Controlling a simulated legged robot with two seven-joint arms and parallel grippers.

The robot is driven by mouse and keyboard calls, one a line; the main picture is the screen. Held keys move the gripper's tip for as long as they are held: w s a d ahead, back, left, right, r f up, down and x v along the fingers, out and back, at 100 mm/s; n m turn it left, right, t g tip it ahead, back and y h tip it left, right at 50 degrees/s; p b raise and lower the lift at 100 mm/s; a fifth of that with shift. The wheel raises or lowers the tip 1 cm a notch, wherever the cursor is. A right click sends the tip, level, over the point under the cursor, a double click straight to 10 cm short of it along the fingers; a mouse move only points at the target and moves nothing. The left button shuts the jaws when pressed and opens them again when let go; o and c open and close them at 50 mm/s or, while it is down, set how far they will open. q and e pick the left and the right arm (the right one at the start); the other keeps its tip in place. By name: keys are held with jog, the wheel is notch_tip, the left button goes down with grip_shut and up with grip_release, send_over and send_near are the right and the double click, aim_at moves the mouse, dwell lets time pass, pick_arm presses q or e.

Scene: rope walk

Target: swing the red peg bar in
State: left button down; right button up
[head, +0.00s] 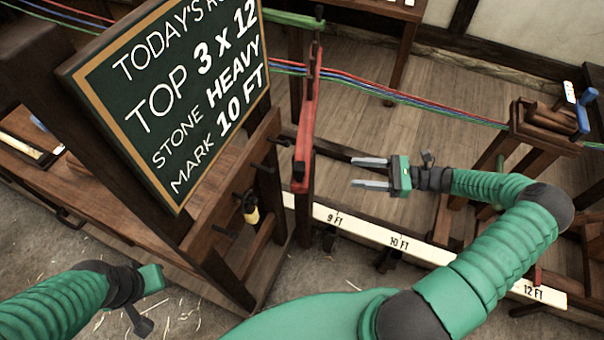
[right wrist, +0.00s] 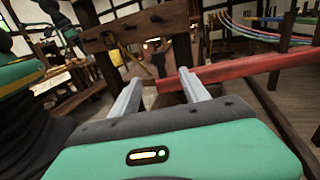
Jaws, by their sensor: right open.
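The red peg bar (head: 306,120) runs up the middle of the head view, beside the chalkboard stand, with a dark knob near its near end. In the right wrist view the red peg bar (right wrist: 255,67) reaches from between the fingertips out to the right, passing beyond the right finger. My right gripper (head: 354,172) is open and empty, just right of the bar's near end, its fingers pointing at it. The fingertips also show in the right wrist view (right wrist: 160,77); I cannot tell if they touch the bar. My left gripper (head: 150,280) is low at left; its fingers are unclear.
A chalkboard (head: 185,90) on a wooden stand fills the left. Red, green and blue strands (head: 400,97) cross behind the bar. A white marked rail (head: 375,232) runs below my right gripper. A wooden stand (head: 540,125) with a blue-handled tool is at right.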

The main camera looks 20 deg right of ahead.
jog(key=p, duration=0.1)
send_near(299, 167)
jog(key=x, duration=0.3)
jog(key=f+p+x, duration=0.1)
jog(key=x, duration=0.5)
jog(key=shift+w+d+f, duration=0.1)
jog(key=shift+w+f, duration=0.05)
jog(key=shift+w, duration=0.25)
jog(key=shift+w+a, duration=0.15)
jog(key=shift+a, duration=0.35)
jog(key=shift+d, duration=0.2)
grip_shut()
pick_arm(q)
jog(key=shift+w+a+r, duration=0.1)
jog(key=shift+a+r, duration=0.1)
jog(key=shift+r, duration=0.4)
jog(key=shift+a+r, duration=0.2)
jog(key=shift+r, duration=0.35)
